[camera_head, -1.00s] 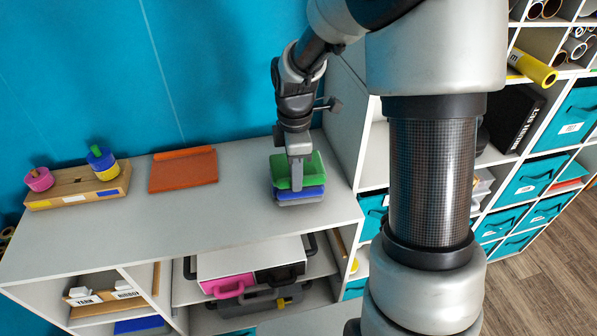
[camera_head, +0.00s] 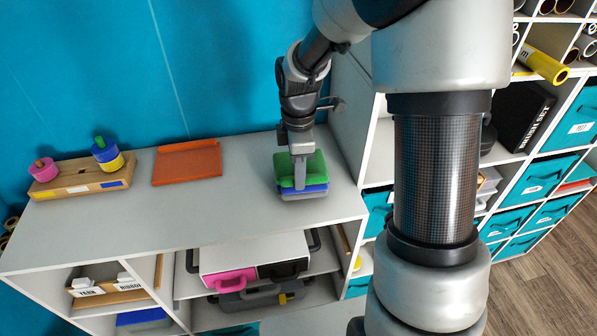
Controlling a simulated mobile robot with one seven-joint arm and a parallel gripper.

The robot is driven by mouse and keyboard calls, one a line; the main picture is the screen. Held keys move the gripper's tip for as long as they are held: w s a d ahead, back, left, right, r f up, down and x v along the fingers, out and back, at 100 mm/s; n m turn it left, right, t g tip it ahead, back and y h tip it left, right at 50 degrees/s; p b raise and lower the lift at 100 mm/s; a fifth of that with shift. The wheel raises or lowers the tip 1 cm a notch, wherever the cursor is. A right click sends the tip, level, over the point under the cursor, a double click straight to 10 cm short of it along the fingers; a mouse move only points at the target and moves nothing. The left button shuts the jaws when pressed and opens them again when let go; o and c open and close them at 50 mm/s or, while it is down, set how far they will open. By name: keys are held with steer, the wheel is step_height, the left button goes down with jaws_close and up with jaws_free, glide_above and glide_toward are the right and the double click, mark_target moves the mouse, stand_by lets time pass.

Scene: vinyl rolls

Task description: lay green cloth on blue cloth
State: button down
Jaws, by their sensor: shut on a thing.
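The green cloth (camera_head: 313,166) is folded and lies on top of the folded blue cloth (camera_head: 316,189), near the right end of the grey-white shelf top. A grey folded piece (camera_head: 306,196) lies under the blue cloth. My gripper (camera_head: 299,184) comes down from above at the front of the stack and is shut on the green cloth. Its fingers hide part of the green and blue cloths. The green cloth appears to touch the blue one, though the contact is partly hidden.
An orange tray (camera_head: 187,163) and a wooden board with pegs and coloured rings (camera_head: 82,180) stand left on the shelf top (camera_head: 150,225). A tall side panel (camera_head: 349,125) rises close on the right. The shelf top's front middle is clear.

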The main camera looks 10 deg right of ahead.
steer(key=shift+f, duration=0.2)
steer(key=c, duration=1.5)
jaws_free()
steer(key=shift+o, duration=0.2)
step_height(320, 180, up, 17)
steer(key=s+d+r+m+t+p, duration=0.1)
steer(key=s+r+m+t, duration=0.1)
steer(key=s+m, duration=0.6)
steer(key=s+d+r+m+t+p, duration=0.1)
steer(key=s+r+m+t, duration=0.1)
steer(key=s+m, duration=0.6)
steer(key=shift+s+r+t, duration=0.35)
steer(key=shift+s+t, duration=0.35)
steer(key=shift+s, duration=0.5)
